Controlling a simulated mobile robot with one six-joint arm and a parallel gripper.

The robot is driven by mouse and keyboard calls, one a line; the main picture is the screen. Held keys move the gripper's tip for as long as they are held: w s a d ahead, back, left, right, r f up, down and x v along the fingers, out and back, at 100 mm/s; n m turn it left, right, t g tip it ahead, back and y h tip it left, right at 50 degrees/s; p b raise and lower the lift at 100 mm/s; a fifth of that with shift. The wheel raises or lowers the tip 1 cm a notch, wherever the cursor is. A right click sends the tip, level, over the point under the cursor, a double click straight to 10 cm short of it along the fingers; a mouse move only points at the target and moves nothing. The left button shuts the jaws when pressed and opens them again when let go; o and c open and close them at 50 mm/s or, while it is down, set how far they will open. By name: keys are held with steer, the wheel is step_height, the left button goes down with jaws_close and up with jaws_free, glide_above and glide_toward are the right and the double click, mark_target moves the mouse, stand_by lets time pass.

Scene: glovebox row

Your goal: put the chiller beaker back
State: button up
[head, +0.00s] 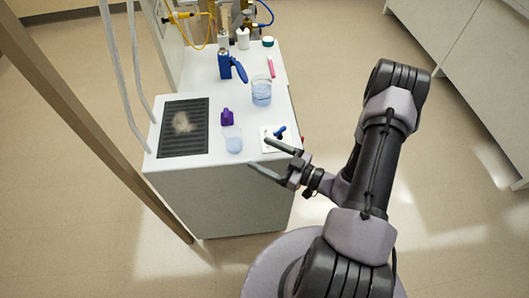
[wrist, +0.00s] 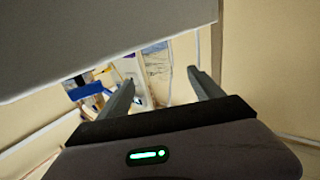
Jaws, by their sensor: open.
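Two clear beakers with pale blue liquid stand upright on a white cabinet top in the head view. The smaller beaker (head: 233,142) is near the front edge, and the larger beaker (head: 261,94) is further back. I cannot tell which is the chiller beaker. My gripper (head: 260,155) is open and empty at the front right edge of the top, to the right of the smaller beaker. In the wrist view my gripper (wrist: 162,80) shows both fingers spread with nothing between them. No beaker can be made out clearly in the wrist view.
A dark ribbed mat (head: 170,145), a purple item (head: 227,117), a blue tool (head: 225,66), a pink stick (head: 271,68) and a white pad (head: 270,146) with a blue-tipped item share the top (head: 195,85). A grey panel (wrist: 100,35) fills the wrist view's upper left.

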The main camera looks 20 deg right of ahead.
steer(key=s+a+r+n+g+y, duration=0.1)
steer(key=s+a+r+n+g, duration=0.3)
steer(key=n, duration=0.6)
steer(key=s+a+r+n+g, duration=0.1)
steer(key=a+r+n+g, duration=0.45)
steer(key=n, duration=0.45)
steer(key=s+a+r+n+g+y, duration=0.1)
steer(key=s+a+r+n+g, duration=0.4)
steer(key=n, duration=0.6)
steer(key=s+d+r+n+t+h, duration=0.1)
steer(key=r+n+t+h, duration=0.1)
steer(key=n, duration=0.7)
steer(key=s+d+r+n+t+h+b, duration=0.1)
steer(key=r+n+h, duration=0.3)
steer(key=n, duration=0.6)
steer(key=s+d+r+n+t+h, duration=0.2)
steer(key=s+r+n+h, duration=0.1)
steer(key=n, duration=0.7)
steer(key=shift+s+d+r+t+h+b, duration=0.15)
steer(key=shift+r+t+h+b, duration=0.2)
steer(key=shift+h, duration=0.45)
